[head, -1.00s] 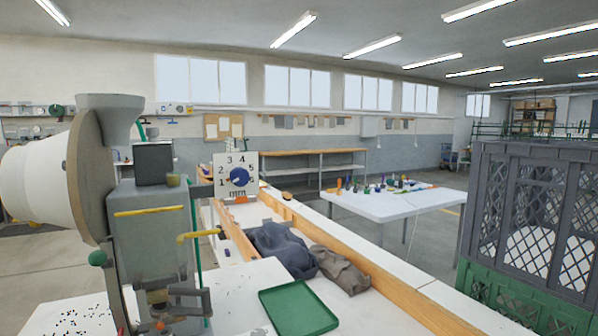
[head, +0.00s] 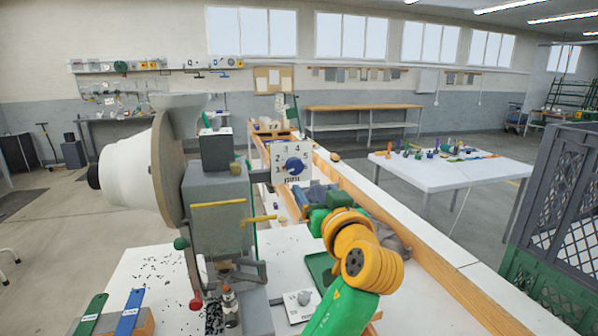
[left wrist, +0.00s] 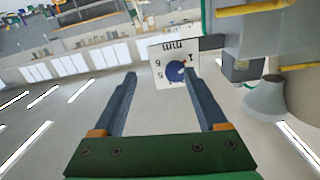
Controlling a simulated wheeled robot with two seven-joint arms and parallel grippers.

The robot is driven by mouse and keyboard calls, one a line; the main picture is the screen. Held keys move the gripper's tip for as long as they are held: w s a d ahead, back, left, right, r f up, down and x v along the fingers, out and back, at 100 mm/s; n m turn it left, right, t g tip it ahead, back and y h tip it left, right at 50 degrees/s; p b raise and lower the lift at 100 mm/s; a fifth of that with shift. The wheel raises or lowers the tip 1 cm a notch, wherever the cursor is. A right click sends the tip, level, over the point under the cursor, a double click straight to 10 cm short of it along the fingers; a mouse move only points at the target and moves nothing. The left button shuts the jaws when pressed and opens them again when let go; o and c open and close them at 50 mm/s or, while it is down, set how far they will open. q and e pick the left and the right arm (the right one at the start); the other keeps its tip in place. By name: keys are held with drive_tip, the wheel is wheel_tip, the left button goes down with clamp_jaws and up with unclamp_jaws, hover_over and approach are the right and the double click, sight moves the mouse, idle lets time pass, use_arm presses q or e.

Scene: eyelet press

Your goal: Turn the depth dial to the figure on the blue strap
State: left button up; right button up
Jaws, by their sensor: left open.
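The depth dial (head: 293,165) is a blue round knob on a white plate with black figures and "mm" below. It sits on an arm at the press's (head: 218,210) right side. In the left wrist view the dial (left wrist: 176,71) appears upside down, its knob beside the right finger. My left gripper (left wrist: 160,73) is open and empty, fingers pointing towards the plate; whether a finger touches it I cannot tell. The blue strap (head: 131,312) lies on a wooden block at lower left. Its white marking is too small to read. My right gripper is out of view.
A green strap (head: 91,314) lies beside the blue one. A second white plate with a grey knob (head: 303,298) is low by the press. A green tray (head: 321,268) is partly hidden by my left arm. A grey-and-green crate (head: 555,235) stands at right.

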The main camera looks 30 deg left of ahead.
sight(296, 166)
use_arm(q)
wheel_tip(296, 166, up, 4)
drive_tip(key=s+a+n+y+p, duration=0.1)
drive_tip(key=s+n, duration=0.1)
drive_tip(key=p+x, duration=0.1)
drive_tip(key=x, duration=0.1)
drive_tip(key=p+x, duration=0.1)
drive_tip(key=x, duration=0.1)
drive_tip(key=f+p+x, duration=0.1)
drive_tip(key=x, duration=0.2)
drive_tip(key=shift+d, duration=0.1)
drive_tip(key=shift+w+f, duration=0.1)
drive_tip(key=shift+f, duration=0.05)
clamp_jaws()
